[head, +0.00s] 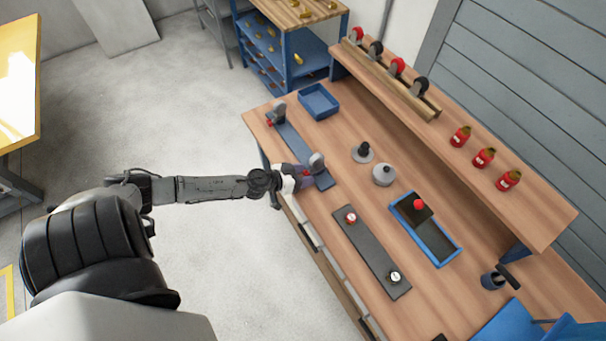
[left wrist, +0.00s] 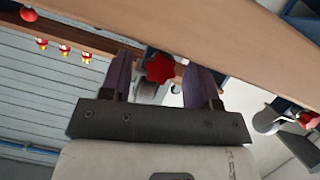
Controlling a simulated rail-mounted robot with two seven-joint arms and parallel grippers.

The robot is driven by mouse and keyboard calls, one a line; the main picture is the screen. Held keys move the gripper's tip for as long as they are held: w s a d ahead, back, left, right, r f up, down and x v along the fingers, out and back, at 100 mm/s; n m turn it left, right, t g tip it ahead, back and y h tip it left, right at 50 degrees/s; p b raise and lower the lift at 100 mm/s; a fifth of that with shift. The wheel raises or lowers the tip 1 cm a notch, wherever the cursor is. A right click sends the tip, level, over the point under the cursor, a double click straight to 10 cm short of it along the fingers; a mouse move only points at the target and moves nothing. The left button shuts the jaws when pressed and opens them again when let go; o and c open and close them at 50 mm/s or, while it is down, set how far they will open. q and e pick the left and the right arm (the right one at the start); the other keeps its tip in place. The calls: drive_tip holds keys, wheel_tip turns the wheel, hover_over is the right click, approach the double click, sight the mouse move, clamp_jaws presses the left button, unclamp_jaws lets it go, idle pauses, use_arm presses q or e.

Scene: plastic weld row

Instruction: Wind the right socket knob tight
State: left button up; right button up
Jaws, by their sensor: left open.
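The right socket knob (head: 306,173) is small and red, on a grey socket (head: 317,162) at the near end of a blue base strip (head: 288,140). My left gripper (head: 301,178) is at this knob. In the left wrist view the red, star-shaped knob (left wrist: 160,67) shows between the two purple fingers of my open left gripper (left wrist: 160,82), with gaps at both sides. I cannot tell how deep it sits between them. The other socket (head: 279,109), with its red knob (head: 268,123), stands at the strip's far end. My right gripper is not in view.
A blue tray (head: 318,101), two grey round pieces (head: 383,175), a dark strip with two round caps (head: 371,252) and a blue-rimmed tray (head: 440,247) lie on the wooden bench. A raised shelf (head: 520,202) carries red bottles (head: 484,157). Bare bench lies between them.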

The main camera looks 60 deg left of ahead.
use_arm(q)
drive_tip(key=shift+w, duration=0.1)
drive_tip(key=shift+c, duration=0.5)
drive_tip(key=c, duration=0.8)
drive_tip(key=shift+r+m+y+p, duration=0.2)
drive_tip(key=shift+m+y+p, duration=0.1)
drive_tip(key=shift+p, duration=0.6)
drive_tip(key=shift+c, duration=0.2)
drive_tip(key=shift+d+f+m+y+p, duration=0.1)
drive_tip(key=shift+d+m+y+p, duration=0.05)
drive_tip(key=shift+m+y+p, duration=0.3)
drive_tip(key=shift+f+m+y, duration=0.1)
drive_tip(key=shift+m+y, duration=0.25)
drive_tip(key=shift+m, duration=0.3)
drive_tip(key=o, duration=0.9)
drive_tip(key=shift+o, duration=0.2)
